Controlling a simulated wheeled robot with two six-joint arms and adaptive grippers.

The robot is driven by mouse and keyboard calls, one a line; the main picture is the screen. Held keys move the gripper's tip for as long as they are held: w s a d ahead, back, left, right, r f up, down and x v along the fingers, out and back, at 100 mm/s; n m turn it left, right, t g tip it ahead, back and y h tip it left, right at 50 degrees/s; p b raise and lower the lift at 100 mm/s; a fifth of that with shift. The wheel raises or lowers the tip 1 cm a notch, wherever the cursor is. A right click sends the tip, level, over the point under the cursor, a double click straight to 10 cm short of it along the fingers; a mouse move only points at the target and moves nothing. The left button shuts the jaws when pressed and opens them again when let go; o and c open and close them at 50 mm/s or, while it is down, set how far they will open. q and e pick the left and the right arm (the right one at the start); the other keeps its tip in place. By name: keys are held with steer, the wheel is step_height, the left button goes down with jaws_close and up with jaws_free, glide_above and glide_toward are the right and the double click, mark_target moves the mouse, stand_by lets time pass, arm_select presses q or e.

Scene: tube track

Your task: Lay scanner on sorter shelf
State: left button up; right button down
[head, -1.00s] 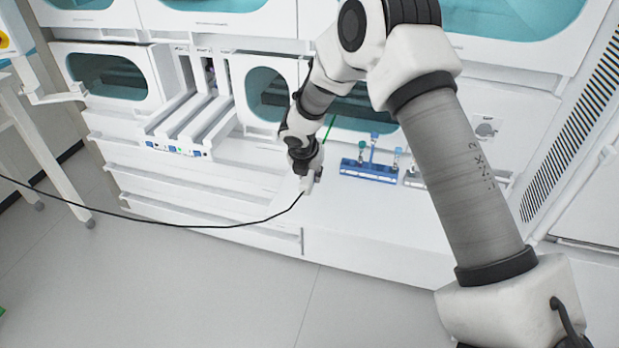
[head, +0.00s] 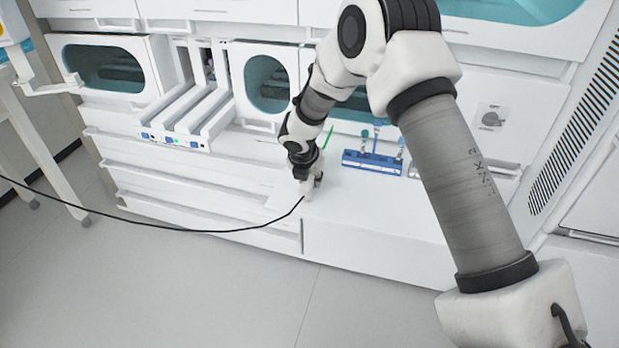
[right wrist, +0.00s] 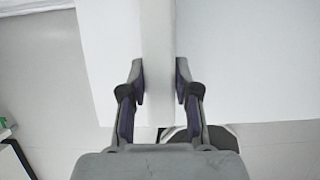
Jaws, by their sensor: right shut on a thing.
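The scanner (head: 305,189) is white, with a black cable running from it to the left. My right gripper (head: 309,177) is shut on it, over the left front part of the white shelf (head: 385,213). In the right wrist view, the two fingers of the right gripper (right wrist: 159,82) press on both sides of the scanner's pale body (right wrist: 158,45). I cannot tell whether the scanner touches the shelf. Much of it is hidden by the gripper in the head view. My left gripper is not in view.
A blue rack (head: 371,163) with several small tubes stands at the back of the shelf. A green stick (head: 328,136) is behind my right gripper. White rails (head: 190,115) stand to the left. The shelf's front right is clear. The black cable (head: 190,229) hangs over the floor.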

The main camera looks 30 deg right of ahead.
steer(key=shift+f, duration=0.25)
steer(key=shift+f, duration=0.3)
stand_by(0.4)
steer(key=c, duration=0.8)
jaws_free()
steer(key=shift+o, duration=0.2)
